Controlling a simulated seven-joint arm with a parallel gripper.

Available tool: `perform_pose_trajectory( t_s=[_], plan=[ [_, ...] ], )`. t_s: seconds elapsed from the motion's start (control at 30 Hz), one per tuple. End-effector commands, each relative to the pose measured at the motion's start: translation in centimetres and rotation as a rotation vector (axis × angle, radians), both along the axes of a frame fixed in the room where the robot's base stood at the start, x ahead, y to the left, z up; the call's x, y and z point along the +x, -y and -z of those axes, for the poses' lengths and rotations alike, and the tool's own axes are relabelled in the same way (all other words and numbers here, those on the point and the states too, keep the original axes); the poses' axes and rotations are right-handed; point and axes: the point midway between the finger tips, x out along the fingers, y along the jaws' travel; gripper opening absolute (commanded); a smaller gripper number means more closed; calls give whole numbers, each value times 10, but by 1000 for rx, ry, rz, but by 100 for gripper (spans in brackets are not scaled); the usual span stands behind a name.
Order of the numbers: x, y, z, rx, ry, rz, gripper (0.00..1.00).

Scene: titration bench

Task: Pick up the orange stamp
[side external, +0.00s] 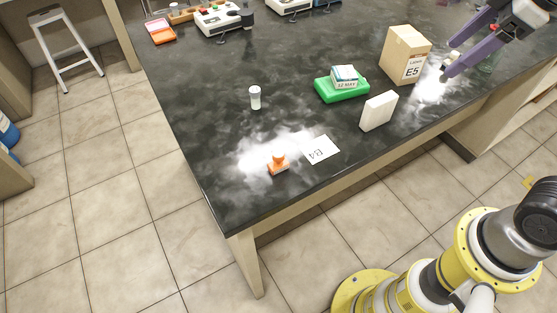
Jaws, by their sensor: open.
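The orange stamp (278,163) stands upright near the front left of the dark bench top, on a bright patch of glare. It has a narrow handle over a wider base. My gripper (447,64) is at the upper right, with purple fingers spread apart. It is far from the stamp, beside the cardboard box. A small pale object (452,58) shows near the fingers; I cannot tell whether it lies between them or behind them.
A white card marked E4 (321,150) lies just right of the stamp. A white-capped vial (255,97), a green tray (328,92), a white block (378,111) and a cardboard box marked E5 (405,55) stand on the bench (200,120). Instruments line the back.

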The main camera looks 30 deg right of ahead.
Motion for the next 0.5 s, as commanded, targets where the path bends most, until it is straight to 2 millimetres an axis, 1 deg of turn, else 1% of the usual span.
perform_pose_trajectory(
  t_s=[0.03,0.1,0.17,0.2,0.27,0.3,0.37,0.4,0.47,0.5],
  plan=[
    [20,-12,-2,-23,-26,-80,68],
    [45,-30,-4,-57,-57,-196,68],
    [66,-48,-1,-84,-85,-293,68],
    [79,-61,2,-100,-105,-356,68],
    [98,-83,10,-123,-135,-446,68],
    [109,-98,17,-137,-154,-503,68],
    [124,-122,30,-156,-186,-584,68],
    [132,-139,41,-167,-207,-633,68],
    [141,-163,58,-181,-238,-695,68],
    [145,-178,71,-189,-259,-727,68]
  ],
)
